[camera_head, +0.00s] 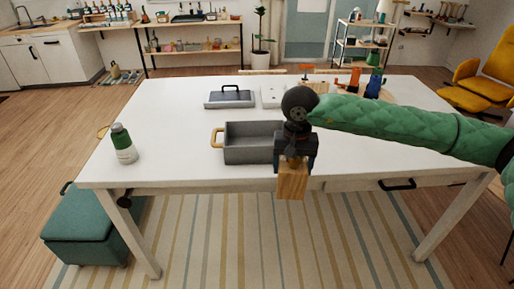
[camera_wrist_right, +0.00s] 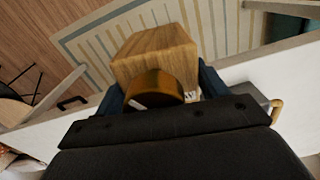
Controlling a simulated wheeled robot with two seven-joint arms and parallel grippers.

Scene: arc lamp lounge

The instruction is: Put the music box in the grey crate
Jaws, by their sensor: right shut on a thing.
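The music box (camera_head: 291,183) is a small wooden block with a round brass-coloured part. My right gripper (camera_head: 293,163) is shut on it and holds it at the table's front edge, beside the right end of the crate. In the right wrist view the wooden box (camera_wrist_right: 155,52) sits between the fingers of my right gripper (camera_wrist_right: 165,95). The grey crate (camera_head: 248,157) stands on the white table with a wooden handle at its left end. My right gripper and arm hide its right end. The inside that shows looks empty. My left gripper is not in view.
The white table (camera_head: 180,125) holds a green and white bottle (camera_head: 123,143) at the left. A grey case with a dark handle (camera_head: 230,97) and a white plate-like thing (camera_head: 272,97) lie behind the crate. Coloured items (camera_head: 373,85) stand at the back right. Table room left of the crate is clear.

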